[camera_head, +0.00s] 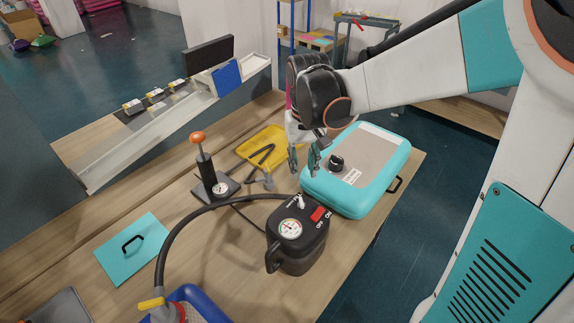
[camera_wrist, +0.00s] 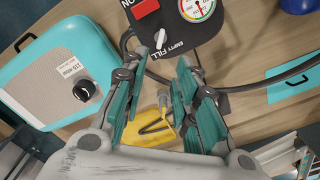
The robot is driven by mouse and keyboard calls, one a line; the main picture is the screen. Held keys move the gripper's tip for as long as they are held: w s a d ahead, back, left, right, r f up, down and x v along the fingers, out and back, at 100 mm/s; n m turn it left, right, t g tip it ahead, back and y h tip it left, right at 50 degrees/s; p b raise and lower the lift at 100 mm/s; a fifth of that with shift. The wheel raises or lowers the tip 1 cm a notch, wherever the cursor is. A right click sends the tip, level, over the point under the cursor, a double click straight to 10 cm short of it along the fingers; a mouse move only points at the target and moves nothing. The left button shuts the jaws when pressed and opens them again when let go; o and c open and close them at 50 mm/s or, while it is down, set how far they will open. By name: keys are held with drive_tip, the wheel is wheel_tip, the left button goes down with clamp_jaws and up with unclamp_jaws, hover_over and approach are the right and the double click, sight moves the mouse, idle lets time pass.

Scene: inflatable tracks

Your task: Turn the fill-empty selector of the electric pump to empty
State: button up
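The electric pump (camera_head: 300,255) is a black box on the workbench, with a round gauge and a red switch marked OFF and ON. It also shows at the top of the wrist view (camera_wrist: 205,40). Its fill-empty selector is a small white lever (camera_head: 301,202), seen in the wrist view (camera_wrist: 160,38) next to the words EMPTY and FILL. I cannot tell which word it points to. My gripper (camera_head: 303,162) is open and empty, above the bench behind the pump. In the wrist view, its teal fingers (camera_wrist: 160,75) are spread below the selector, apart from it.
A teal case (camera_head: 375,160) with a black knob stands right of the pump. A yellow tray (camera_head: 250,146), a hand pump (camera_head: 206,170) with an orange knob and a teal plate (camera_head: 115,255) lie left. A black hose (camera_head: 178,230) arches from the pump to a blue container (camera_head: 205,300).

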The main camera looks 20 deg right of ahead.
sight(301, 200)
wheel_tip(301, 200, down, 13)
drive_tip(key=shift+r+b, duration=0.15)
drive_tip(key=shift+b, duration=0.85)
clamp_jaws()
